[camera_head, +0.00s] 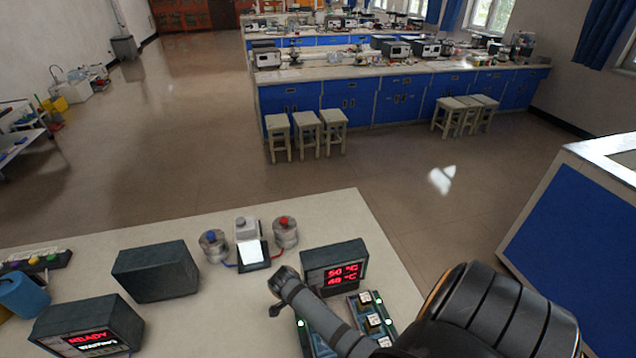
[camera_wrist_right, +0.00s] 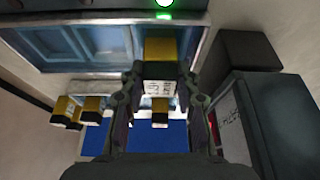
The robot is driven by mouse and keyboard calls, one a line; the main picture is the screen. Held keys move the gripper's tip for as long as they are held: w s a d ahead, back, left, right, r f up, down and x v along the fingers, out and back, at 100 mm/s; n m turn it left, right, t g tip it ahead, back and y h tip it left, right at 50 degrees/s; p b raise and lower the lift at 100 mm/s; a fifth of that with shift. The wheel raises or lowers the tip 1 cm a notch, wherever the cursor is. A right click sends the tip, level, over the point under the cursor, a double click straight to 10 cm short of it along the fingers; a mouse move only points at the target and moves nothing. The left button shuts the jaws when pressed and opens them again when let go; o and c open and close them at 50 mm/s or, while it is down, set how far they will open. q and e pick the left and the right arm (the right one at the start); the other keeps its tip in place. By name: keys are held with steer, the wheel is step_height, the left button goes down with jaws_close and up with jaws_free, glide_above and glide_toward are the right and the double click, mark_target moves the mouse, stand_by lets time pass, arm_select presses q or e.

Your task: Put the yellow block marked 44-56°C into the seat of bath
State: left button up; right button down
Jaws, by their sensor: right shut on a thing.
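My right gripper (camera_wrist_right: 160,75) is shut on a yellow block (camera_wrist_right: 160,49) with a white label; the label is too small to read. In the right wrist view, the held block is in front of a blue recessed panel (camera_wrist_right: 75,42) with a lit green lamp. I cannot tell whether it touches the panel. The head view shows a dark box (camera_head: 334,256) with red readings of 50 °C and 48 °C, beside the blue panels (camera_head: 320,345). My left gripper is not in view.
Several labelled blocks (camera_head: 373,320) stand in a tray right of my arm; more yellow blocks (camera_wrist_right: 92,108) show in the wrist view. A dark box (camera_head: 156,271), a READY display (camera_head: 88,332) and two metal cylinders with coloured knobs (camera_head: 285,232) share the pale table (camera_head: 225,322).

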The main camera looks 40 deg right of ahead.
steer(key=c, duration=1.4)
jaws_free()
steer(key=shift+f, duration=0.1)
steer(key=o, duration=0.4)
steer(key=shift+w+d+f, duration=0.1)
steer(key=shift+w, duration=0.05)
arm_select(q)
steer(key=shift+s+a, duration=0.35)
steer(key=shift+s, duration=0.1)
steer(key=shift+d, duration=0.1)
arm_select(e)
steer(key=shift+r, duration=0.4)
steer(key=v, duration=1.2)
steer(key=shift+f, duration=0.1)
